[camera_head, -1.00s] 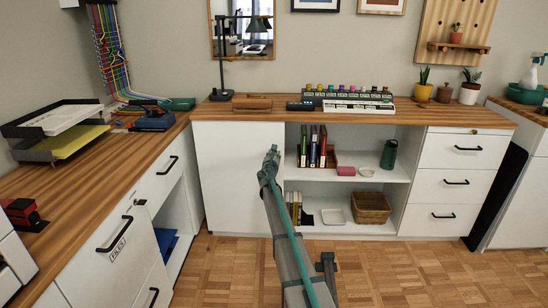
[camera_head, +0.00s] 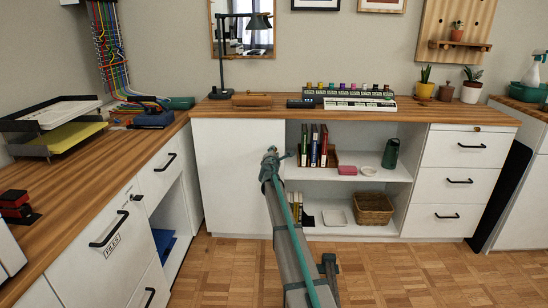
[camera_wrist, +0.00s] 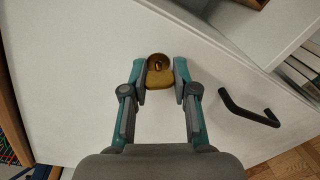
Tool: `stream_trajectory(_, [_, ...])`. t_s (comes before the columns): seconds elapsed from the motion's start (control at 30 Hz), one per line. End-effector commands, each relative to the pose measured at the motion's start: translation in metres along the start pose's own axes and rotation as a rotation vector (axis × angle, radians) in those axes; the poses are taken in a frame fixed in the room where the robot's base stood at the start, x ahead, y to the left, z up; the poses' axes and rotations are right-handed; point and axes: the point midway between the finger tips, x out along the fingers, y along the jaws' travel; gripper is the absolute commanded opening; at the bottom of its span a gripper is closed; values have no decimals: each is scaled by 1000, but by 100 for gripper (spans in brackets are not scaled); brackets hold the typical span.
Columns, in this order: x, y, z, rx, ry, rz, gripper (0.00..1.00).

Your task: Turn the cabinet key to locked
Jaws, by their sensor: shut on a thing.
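The brass cabinet key (camera_wrist: 159,77) shows in the wrist view, between my gripper's two fingers. My gripper (camera_wrist: 162,80) is shut on the key's wide bow. A darker brass part (camera_wrist: 158,62) shows just beyond the bow, against the door; whether the key is at locked I cannot tell. The white cabinet door (camera_wrist: 75,75) fills much of the wrist view and appears tilted. In the head view my gripper (camera_head: 272,158) is in front of the right side of the cabinet door (camera_head: 225,170), and the key is hidden there.
A black door handle (camera_wrist: 248,109) is right of my gripper in the wrist view. Open shelves (camera_head: 345,182) with books and a basket (camera_head: 373,208) are right of the door. A desk with drawers (camera_head: 110,215) stands at left. The wooden floor (camera_head: 400,265) is clear.

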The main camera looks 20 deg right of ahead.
Motion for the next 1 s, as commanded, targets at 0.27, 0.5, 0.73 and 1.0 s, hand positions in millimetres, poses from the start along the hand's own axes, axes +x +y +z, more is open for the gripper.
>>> stream_trajectory(0.27, [0,-2,-1,252,19,0,0])
stream_trajectory(0.5, [0,-1,0,417,33,0,0])
stream_trajectory(0.73, [0,0,0,510,40,-1,0])
stream_trajectory(1.0, [0,0,0,542,43,-1,0])
